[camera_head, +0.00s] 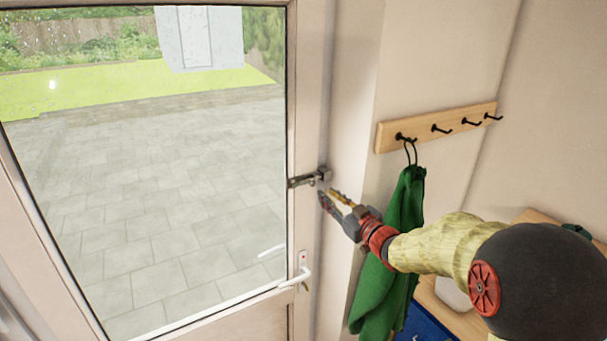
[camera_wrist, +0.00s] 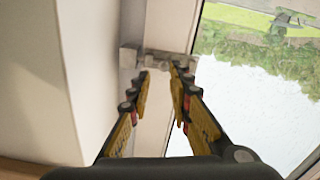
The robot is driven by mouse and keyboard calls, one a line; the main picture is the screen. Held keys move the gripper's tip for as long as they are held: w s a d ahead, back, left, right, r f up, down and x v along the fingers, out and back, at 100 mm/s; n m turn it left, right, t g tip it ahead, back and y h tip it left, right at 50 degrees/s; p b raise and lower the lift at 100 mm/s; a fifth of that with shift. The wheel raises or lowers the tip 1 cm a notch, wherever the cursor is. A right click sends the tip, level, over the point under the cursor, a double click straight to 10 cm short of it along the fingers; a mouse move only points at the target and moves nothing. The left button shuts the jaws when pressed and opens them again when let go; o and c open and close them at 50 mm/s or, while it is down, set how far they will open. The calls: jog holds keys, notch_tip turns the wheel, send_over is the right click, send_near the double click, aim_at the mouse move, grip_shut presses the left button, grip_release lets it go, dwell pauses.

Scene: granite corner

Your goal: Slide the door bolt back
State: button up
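The door bolt (camera_head: 309,179) is a dark metal bolt on the right edge of the glazed door (camera_head: 294,130), reaching toward the frame. In the wrist view the bolt (camera_wrist: 162,62) lies just beyond my fingertips, running across the door edge. My gripper (camera_head: 329,195) is just below and to the right of the bolt in the head view. In the wrist view my gripper (camera_wrist: 160,72) has its two fingers apart with nothing between them. Whether a fingertip touches the bolt I cannot tell.
A white door handle (camera_head: 298,275) sits below the bolt. A wooden rail (camera_head: 437,127) with several black hooks is on the wall at right, and a green cloth (camera_head: 403,215) hangs from it close beside my arm. A wooden bench (camera_head: 455,312) stands at lower right.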

aim_at(313, 185)
jog(key=x, duration=0.2)
jog(key=p+x, duration=0.1)
jog(key=x, duration=0.2)
jog(key=a+x, duration=0.1)
jog(key=x, duration=0.1)
jog(key=shift+s+a+r, duration=0.15)
jog(key=shift+a+r, duration=0.1)
jog(key=shift+r, duration=0.05)
jog(key=shift+d, duration=0.25)
grip_shut()
jog(key=shift+a, duration=0.1)
